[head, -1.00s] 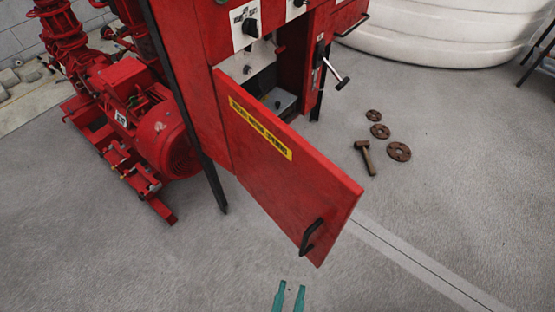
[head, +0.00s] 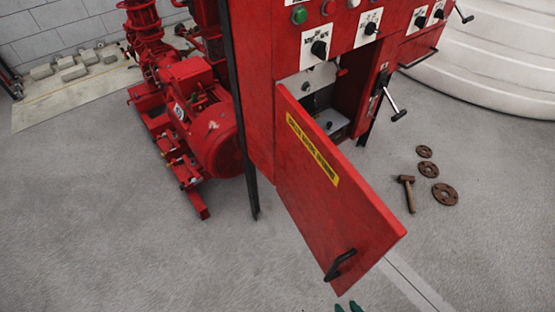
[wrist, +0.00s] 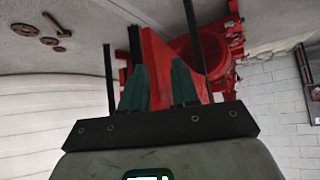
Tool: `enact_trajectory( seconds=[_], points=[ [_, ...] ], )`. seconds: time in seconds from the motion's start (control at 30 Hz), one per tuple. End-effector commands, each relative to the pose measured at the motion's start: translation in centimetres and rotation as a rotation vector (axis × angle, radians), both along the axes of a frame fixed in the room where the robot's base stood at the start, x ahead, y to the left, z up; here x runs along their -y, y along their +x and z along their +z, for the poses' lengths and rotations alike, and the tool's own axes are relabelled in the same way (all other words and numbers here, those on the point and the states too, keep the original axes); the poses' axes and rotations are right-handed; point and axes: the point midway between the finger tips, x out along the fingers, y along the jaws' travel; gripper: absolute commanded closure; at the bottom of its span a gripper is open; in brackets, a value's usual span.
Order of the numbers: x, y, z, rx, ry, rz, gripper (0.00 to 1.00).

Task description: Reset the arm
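My gripper (head: 348,307) shows only as two teal fingertips at the bottom edge of the head view, below the open cabinet door's lower corner. In the wrist view my gripper (wrist: 159,85) has its two teal fingers apart, with nothing held between them. The red cabinet door (head: 330,210) stands swung open, with a black handle (head: 340,264) near its lower outer corner. The gripper is apart from the handle in the head view. The rest of my arm is hidden in the head view.
The red cabinet (head: 255,90) has knobs and a dark open compartment. A red pump motor (head: 210,130) stands left. A hammer (head: 409,192) and rusty flanges (head: 445,195) lie on the floor at right, before a white tank (head: 490,65). The floor at lower left is clear.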

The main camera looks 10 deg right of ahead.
Motion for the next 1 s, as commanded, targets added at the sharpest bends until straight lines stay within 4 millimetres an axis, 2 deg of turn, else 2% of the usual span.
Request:
enact_trajectory(
  seconds=[0.2,0.43,0.6,0.7,1.0],
  points=[
    [3.8,-0.4,1.7,-0.262,0.006,0.057,0.71],
    [6.5,-1.7,5.3,-0.519,-0.003,0.044,0.71],
    [7.5,-2.7,7.4,-0.639,-0.009,0.019,0.71],
    [7.7,-3.0,8.1,-0.672,-0.011,0.01,0.71],
    [7.7,-3.2,8.2,-0.686,-0.011,0.006,0.71]
  ],
)
